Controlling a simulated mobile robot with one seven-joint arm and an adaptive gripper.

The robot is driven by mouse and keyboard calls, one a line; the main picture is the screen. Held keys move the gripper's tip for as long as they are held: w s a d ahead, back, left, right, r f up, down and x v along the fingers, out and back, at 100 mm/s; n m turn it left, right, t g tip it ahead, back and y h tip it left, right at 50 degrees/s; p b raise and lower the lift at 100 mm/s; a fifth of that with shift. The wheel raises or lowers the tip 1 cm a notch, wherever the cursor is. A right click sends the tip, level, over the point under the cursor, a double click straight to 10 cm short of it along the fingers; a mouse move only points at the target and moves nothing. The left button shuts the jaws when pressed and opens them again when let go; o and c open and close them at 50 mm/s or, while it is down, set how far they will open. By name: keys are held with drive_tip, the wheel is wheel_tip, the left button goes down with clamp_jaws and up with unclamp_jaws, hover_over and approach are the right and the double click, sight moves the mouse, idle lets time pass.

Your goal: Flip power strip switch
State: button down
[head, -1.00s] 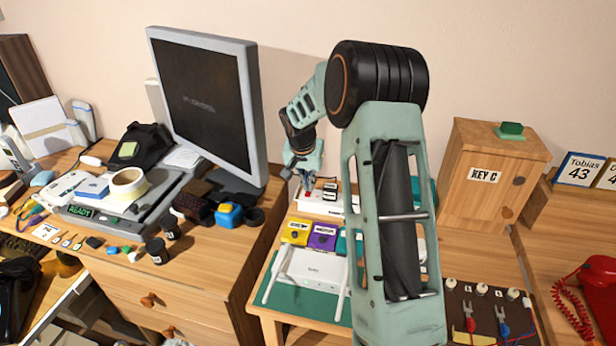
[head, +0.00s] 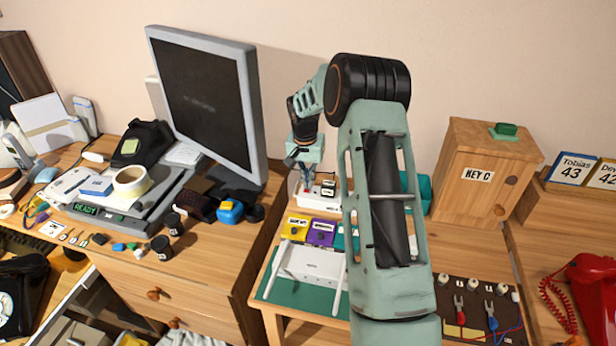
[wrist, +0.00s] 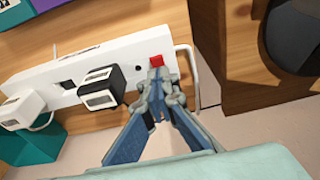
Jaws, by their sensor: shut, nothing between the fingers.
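The white power strip (wrist: 137,52) lies on the table in the wrist view, with a red switch (wrist: 156,60) near its right end. It also shows in the head view (head: 316,202), partly hidden behind my arm. A black plug (wrist: 100,88) and a white plug (wrist: 22,110) sit in its sockets. My gripper (wrist: 158,74) is shut and empty, its tips just below the red switch in the picture. I cannot tell whether they touch it. In the head view my gripper (head: 306,183) is over the strip's left end.
A monitor (head: 208,100) stands left of my gripper. Yellow (head: 296,228) and purple (head: 321,232) boxes and a white device (head: 311,264) lie in front of the strip.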

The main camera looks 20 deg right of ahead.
drive_tip(key=shift+s+a+f, duration=0.1)
drive_tip(key=shift+s+f, duration=0.1)
drive_tip(key=shift+f, duration=0.05)
drive_tip(key=shift+s+a+b, duration=0.3)
drive_tip(key=shift+s+a, duration=0.15)
drive_tip(key=shift+s, duration=0.25)
drive_tip(key=shift+r, duration=0.25)
wheel_tip(320, 180, up, 5)
drive_tip(key=p, duration=0.3)
drive_tip(key=shift+s+a+f, duration=0.1)
drive_tip(key=shift+s+f, duration=0.05)
wheel_tip(320, 180, up, 8)
drive_tip(key=s+a+b, duration=0.1)
drive_tip(key=s+a, duration=0.1)
drive_tip(key=shift+s+r, duration=0.2)
drive_tip(key=shift+s, duration=0.2)
